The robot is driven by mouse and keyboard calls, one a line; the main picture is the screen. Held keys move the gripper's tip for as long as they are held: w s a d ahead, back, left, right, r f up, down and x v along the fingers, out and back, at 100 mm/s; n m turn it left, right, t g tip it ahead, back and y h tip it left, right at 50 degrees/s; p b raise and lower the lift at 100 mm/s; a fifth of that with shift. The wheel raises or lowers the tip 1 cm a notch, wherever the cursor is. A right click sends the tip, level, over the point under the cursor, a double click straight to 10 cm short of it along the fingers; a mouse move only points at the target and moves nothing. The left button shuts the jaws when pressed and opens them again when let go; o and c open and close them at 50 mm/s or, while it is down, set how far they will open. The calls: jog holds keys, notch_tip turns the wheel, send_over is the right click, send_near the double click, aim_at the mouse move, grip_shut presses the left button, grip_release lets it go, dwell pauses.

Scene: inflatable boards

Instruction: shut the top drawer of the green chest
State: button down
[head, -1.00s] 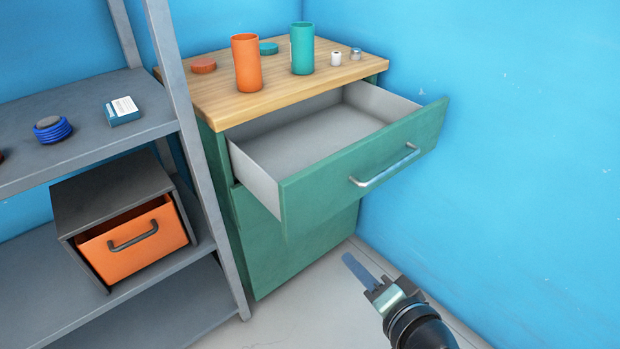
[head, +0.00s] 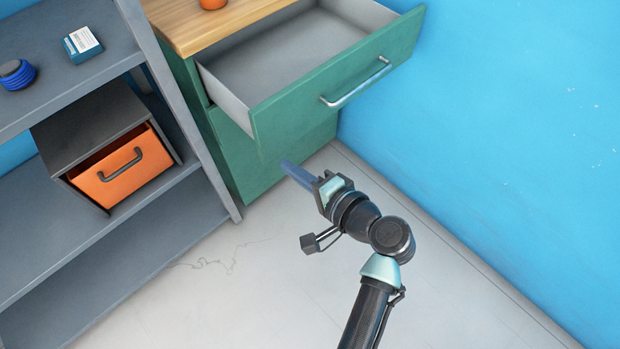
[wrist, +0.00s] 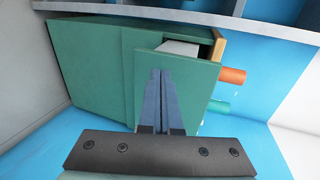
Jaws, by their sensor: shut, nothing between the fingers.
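The green chest (head: 235,168) stands against the blue wall with a wooden top (head: 215,27). Its top drawer (head: 330,85) is pulled far out, and the part of its inside in view is empty. A metal bar handle (head: 356,85) is on the drawer front. My gripper (head: 287,168) is shut and empty, in front of the chest and below the open drawer in the head view. In the wrist view the shut fingers (wrist: 160,98) show in front of the drawer front (wrist: 193,90), with the chest side (wrist: 85,65) turned sideways. I cannot tell whether they touch.
A grey shelf unit (head: 190,120) stands close on the left, holding an orange drawer box (head: 115,175), a blue coil (head: 17,75) and a small box (head: 82,44). Floor is clear in front.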

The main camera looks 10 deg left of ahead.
aim_at(262, 145)
jog(key=x, duration=0.3)
jog(key=r+x, duration=0.1)
jog(key=x, duration=0.1)
jog(key=shift+w+a, duration=0.3)
jog(key=shift+a, duration=0.05)
jog(key=shift+w+a, duration=0.1)
jog(key=shift+b, duration=0.3)
